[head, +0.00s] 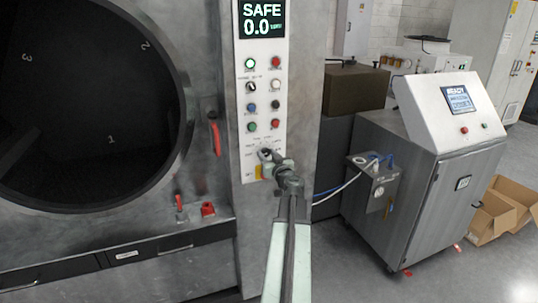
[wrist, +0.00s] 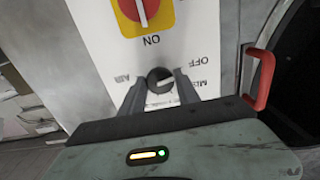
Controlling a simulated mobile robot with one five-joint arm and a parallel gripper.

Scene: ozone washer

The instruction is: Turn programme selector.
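The programme selector (wrist: 160,80) is a round dark knob with a light pointer mark on the white control panel. In the wrist view it is upside down, with the printed words AIR and OFF beside it. In the head view the selector (head: 265,153) is at the panel's lower end, partly hidden by my gripper (head: 270,160).
A yellow and red ON switch (wrist: 140,12) is close to the selector. A red handle (wrist: 262,80) stands out on the right in the wrist view. Buttons (head: 263,90) and a SAFE display (head: 262,20) are higher on the panel. A grey cabinet (head: 430,190) stands to the right.

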